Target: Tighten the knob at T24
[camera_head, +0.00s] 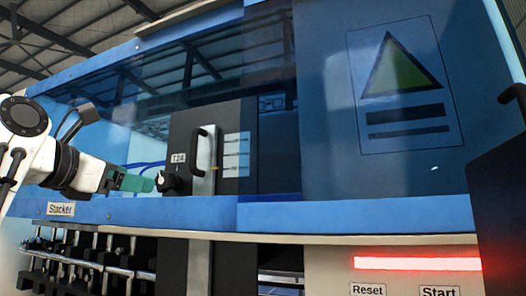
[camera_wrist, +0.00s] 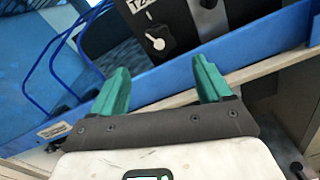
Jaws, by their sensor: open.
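The knob at T24 (camera_head: 172,182) is a dark round knob on the front of a black box, just below a white label reading T24 (camera_head: 178,158). In the wrist view the knob (camera_wrist: 158,40) shows a white pointer, set at a slant, beyond the fingers and between them. The label (camera_wrist: 138,5) is partly cut off there. My gripper (camera_head: 150,184) comes in from the left, its green fingertips close beside the knob in the head view. In the wrist view my gripper (camera_wrist: 158,84) is open, with nothing between its fingers. I cannot tell whether a fingertip touches the knob.
A black vertical handle (camera_head: 203,150) stands right of the knob. A blue ledge (camera_head: 130,211) runs below, marked Stacker (camera_head: 61,209). Blue hoses (camera_wrist: 62,62) hang at left in the wrist view. A red light bar (camera_head: 418,263) glows above the Reset (camera_head: 368,289) and Start (camera_head: 438,292) labels.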

